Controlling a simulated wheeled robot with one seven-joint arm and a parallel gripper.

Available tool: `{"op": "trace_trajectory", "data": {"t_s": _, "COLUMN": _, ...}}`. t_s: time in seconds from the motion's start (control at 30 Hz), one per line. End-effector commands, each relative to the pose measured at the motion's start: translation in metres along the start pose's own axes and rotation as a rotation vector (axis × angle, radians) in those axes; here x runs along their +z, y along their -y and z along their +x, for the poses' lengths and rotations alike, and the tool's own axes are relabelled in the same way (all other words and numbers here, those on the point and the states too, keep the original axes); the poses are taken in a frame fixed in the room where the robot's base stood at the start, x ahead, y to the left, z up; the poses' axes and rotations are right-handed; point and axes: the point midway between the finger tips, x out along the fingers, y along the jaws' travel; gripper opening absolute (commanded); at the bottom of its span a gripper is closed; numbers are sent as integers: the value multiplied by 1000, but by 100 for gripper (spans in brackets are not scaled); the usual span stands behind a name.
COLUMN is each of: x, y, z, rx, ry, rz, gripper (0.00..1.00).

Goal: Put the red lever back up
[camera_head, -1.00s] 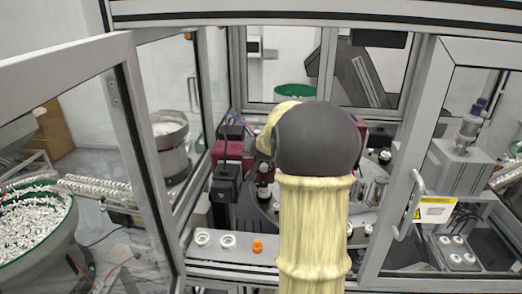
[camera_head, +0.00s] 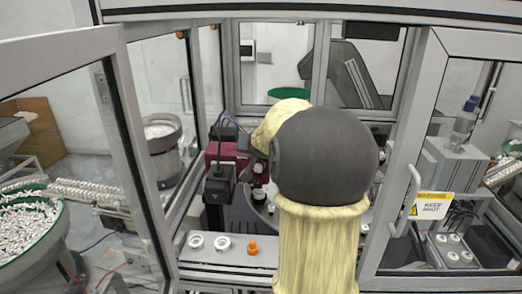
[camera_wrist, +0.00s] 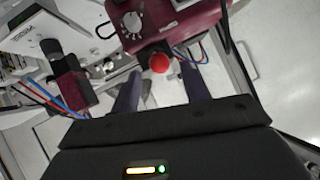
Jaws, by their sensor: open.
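The red lever's round red knob (camera_wrist: 159,63) shows in the wrist view, in front of a maroon machine housing (camera_wrist: 165,20). My gripper (camera_wrist: 161,82) is open, with one dark finger to the left and one to the right of the knob's line. The knob appears centred between them, near or just beyond the fingertips. I cannot tell whether they touch it. In the head view the maroon housing (camera_head: 227,154) stands left of my arm, which hides the gripper and the lever.
A second, dark red unit (camera_wrist: 70,88) with blue and red hoses is left of the fingers. In the head view, white rings (camera_head: 224,243) and an orange part (camera_head: 252,247) sit on the front ledge. Door frames (camera_head: 405,160) stand on both sides.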

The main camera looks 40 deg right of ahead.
Motion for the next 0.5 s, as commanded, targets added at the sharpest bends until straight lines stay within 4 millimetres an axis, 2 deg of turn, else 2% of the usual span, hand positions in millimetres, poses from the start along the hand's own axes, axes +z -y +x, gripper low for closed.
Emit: {"op": "trace_trajectory", "data": {"t_s": 0.5, "x": 2, "y": -2, "z": -66, "rx": 5, "ry": -6, "rz": 1, "gripper": 45}}
